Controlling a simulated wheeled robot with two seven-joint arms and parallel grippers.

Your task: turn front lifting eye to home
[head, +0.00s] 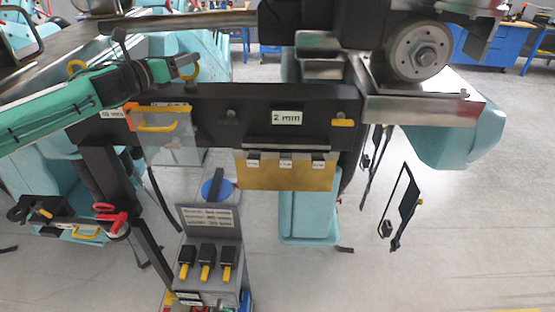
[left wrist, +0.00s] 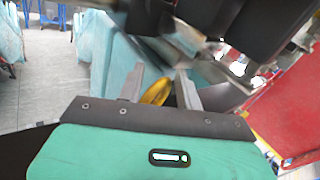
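A yellow lifting eye (head: 190,71) stands on the far side of the dark beam in the head view, right at the fingers of my left gripper (head: 186,65). In the left wrist view the yellow eye (left wrist: 156,88) shows between the two grey fingers of my left gripper (left wrist: 160,86). The fingers are apart, with a gap on the right side of the eye; I cannot tell whether the left finger touches it. Another yellow ring (head: 77,67) shows farther left, behind my left arm. The pictures do not label which eye is the front one. My right gripper is not in view.
The dark beam (head: 210,105) with a "2 mm" label (head: 287,117) runs across in front. A wheel (head: 418,51) hangs above right. A clear panel with a yellow handle (head: 157,127), a brass plate (head: 285,172) and a switch box (head: 208,240) sit below.

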